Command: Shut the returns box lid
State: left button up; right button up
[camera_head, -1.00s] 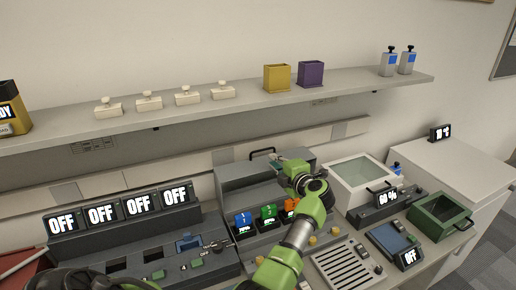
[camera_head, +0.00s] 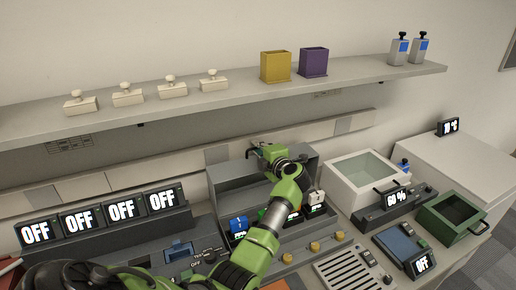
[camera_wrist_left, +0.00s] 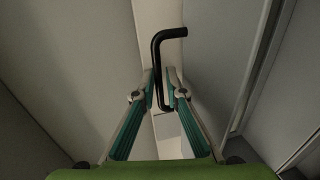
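A grey box (camera_head: 228,189) with its lid raised stands at the middle of the counter; I take it as the returns box. My left gripper (camera_head: 262,150) is at the top of the raised lid and hides most of its handle. In the left wrist view, the black bent handle (camera_wrist_left: 157,75) lies between the two fingers of the left gripper (camera_wrist_left: 161,76). A small gap shows beside the handle, so the fingers look partly open around it. My right gripper is not in view.
Blue (camera_head: 239,225) and other coloured units sit in front of the raised lid, partly behind my arm. A white box with a glass top (camera_head: 335,175) and a green bin (camera_head: 430,225) stand to the right. A shelf (camera_head: 230,95) runs above.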

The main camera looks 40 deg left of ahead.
pick_arm(q)
grip_shut()
jog(key=shift+d, duration=0.15)
jog(key=shift+s+d+y+b, duration=0.3)
jog(key=shift+d+y+b, duration=0.15)
jog(key=shift+b, duration=0.25)
jog(key=s+d+r+t+y+b, duration=0.1)
jog(key=s+d+t+y+b, duration=0.1)
jog(key=s+d+y+b, duration=0.2)
jog(key=shift+s+d+r+t+b, duration=0.15)
jog(key=shift+s+d+t+b, duration=0.3)
jog(key=shift+d+b, duration=2)
jog(key=shift+s+d+p, duration=0.1)
jog(key=shift+d+p, duration=0.45)
grip_release()
